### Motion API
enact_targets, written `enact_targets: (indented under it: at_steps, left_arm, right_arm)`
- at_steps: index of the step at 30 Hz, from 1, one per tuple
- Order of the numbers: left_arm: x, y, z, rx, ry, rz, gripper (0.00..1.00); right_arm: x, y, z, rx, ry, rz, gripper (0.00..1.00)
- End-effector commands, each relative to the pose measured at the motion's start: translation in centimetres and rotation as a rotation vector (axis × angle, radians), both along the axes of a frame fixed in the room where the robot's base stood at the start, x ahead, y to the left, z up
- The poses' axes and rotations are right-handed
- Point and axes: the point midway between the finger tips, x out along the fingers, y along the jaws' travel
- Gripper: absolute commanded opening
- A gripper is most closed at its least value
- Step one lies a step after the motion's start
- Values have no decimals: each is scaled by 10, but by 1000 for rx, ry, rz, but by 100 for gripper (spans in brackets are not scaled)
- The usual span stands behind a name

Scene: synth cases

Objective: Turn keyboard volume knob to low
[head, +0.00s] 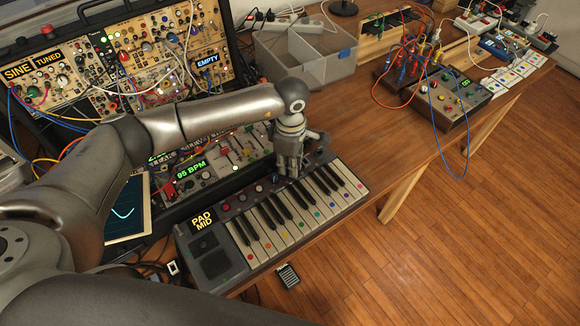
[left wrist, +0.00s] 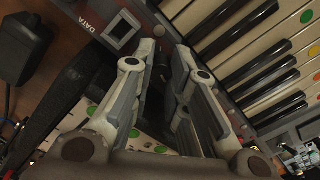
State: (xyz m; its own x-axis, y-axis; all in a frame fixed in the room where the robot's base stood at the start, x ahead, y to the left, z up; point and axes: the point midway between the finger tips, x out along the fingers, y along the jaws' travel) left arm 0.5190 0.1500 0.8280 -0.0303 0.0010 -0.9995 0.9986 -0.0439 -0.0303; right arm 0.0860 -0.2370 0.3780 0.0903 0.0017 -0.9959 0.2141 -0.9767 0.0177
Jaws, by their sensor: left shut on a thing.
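The keyboard (head: 290,222) lies at the front edge of the table, with a small display (head: 202,219) reading "PAD MID" at its left end. A row of small knobs (head: 242,197) runs along its rear panel. My left gripper (head: 289,174) points down onto this panel, behind the middle keys. In the left wrist view, its fingers (left wrist: 166,52) close over the panel beside the black keys (left wrist: 238,40), near a "DATA" label. It is shut on a keyboard knob, which the fingers hide. I cannot read the knob's label or setting. My right gripper is out of view.
A synth rack with patch cables (head: 130,60) stands behind on the left, and a mixer with sliders (head: 235,155) sits close behind the keyboard. The table right of the keyboard is clear.

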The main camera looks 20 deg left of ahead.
Motion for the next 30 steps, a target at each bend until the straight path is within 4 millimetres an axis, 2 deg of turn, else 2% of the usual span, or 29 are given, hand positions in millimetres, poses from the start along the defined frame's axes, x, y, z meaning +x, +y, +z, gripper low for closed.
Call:
enact_targets:
  at_steps: [12,30]
  left_arm:
    - [1,2,-1,1,-5,398,0]
    - [0,1,0,1,-3,912,0]
  right_arm:
    - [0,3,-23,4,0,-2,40]
    - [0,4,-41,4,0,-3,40]
